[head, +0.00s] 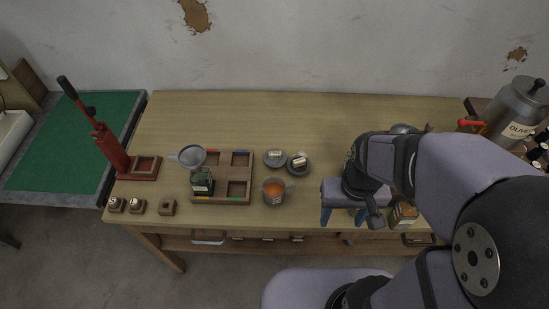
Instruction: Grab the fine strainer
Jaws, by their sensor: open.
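A grey round strainer-like or funnel-like piece (191,156) with a short handle to its left sits over a small dark bottle (202,184) at the left of the wooden tray. I cannot tell whether it is the fine strainer alone or a strainer on a funnel. Two small dark round dishes with labelled pieces, the left one (275,158) and the right one (299,166), lie right of the tray.
The wooden tray (234,172) has several compartments. A metal canister (514,110) is at right. The back table is clear.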

